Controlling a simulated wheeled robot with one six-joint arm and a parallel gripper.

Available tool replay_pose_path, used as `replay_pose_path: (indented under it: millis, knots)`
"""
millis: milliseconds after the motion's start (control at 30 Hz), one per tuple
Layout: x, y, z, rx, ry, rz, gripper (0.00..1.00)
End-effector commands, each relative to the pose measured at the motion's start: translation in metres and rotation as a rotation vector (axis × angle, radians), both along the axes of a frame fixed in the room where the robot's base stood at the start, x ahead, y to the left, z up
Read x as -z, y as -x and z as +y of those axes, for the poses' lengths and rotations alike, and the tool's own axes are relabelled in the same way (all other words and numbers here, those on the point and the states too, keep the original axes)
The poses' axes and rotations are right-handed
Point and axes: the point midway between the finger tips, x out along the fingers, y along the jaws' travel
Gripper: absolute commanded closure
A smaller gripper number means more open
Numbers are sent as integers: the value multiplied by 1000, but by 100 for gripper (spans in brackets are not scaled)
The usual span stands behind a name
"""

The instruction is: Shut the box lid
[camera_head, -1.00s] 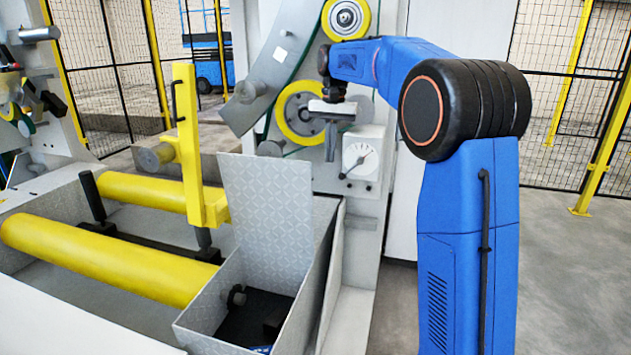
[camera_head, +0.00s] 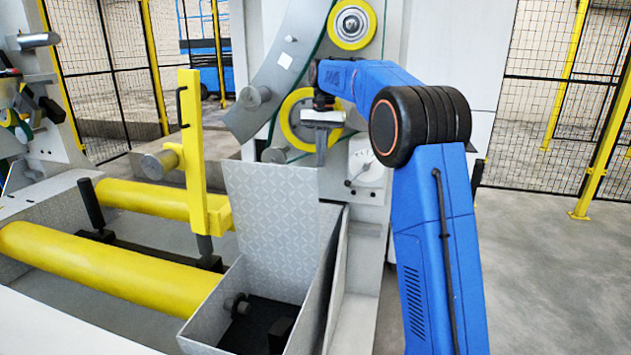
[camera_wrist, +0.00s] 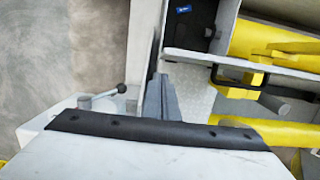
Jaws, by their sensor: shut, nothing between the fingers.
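The box (camera_head: 213,298) is grey patterned metal and stands in front of the machine. Its lid (camera_head: 270,215) stands open, upright along the far side, and the dark inside shows with a few items in it. My gripper (camera_head: 321,158) is shut and empty, pointing down just behind and above the lid's top right corner in the head view. A gap or contact with the lid cannot be told. In the wrist view my gripper's fingers (camera_wrist: 160,98) are together beside a pale speckled surface that looks like the lid (camera_wrist: 196,75). The box's dark inside (camera_wrist: 190,28) shows beyond it.
Two yellow rollers (camera_head: 100,262) lie left of the box, with an upright yellow post (camera_head: 193,140) near the lid's left edge. Behind are the machine's yellow-rimmed wheels (camera_head: 352,25) and a dial (camera_head: 365,167). Open floor (camera_head: 545,270) lies at the right.

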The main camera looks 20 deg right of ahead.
Motion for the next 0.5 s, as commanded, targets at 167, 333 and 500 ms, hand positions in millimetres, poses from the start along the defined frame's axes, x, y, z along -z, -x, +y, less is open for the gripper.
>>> replay_pose_path:
  millis: [167,333,500]
  knots:
    - [16,2,1,0,0,1,100]
    - [44,6,3,0,0,1,100]
    - [70,9,5,0,1,1,100]
